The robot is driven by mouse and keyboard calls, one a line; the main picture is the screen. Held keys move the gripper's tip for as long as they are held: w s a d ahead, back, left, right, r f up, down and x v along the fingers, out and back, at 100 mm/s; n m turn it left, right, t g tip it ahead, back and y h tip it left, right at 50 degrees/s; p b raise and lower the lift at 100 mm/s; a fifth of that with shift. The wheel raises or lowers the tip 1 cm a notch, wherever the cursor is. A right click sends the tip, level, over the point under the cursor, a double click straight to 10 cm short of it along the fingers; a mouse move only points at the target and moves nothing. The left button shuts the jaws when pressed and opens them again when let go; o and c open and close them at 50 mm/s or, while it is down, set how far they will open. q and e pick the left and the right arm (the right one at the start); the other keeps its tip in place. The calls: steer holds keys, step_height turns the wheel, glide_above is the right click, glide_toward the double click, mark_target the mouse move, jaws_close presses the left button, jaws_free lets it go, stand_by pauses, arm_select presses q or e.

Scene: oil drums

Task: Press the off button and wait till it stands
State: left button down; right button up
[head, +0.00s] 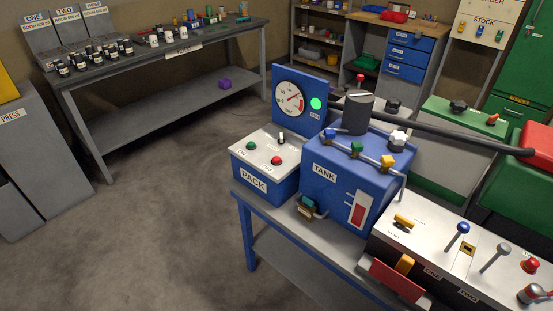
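The blue PACK box (265,180) stands at the near left corner of a blue-legged bench. On its light top are a green button (251,146) on the left and a red button (276,160) on the right. The small labels beside them are hard to read; the red one appears to be the off button. Neither of my grippers is in view.
The blue TANK (345,170) with several valves stands right of the PACK box. A lever panel (480,250) lies at the near right. A dark pipe (450,136) runs rightward. Open floor (150,220) lies to the left.

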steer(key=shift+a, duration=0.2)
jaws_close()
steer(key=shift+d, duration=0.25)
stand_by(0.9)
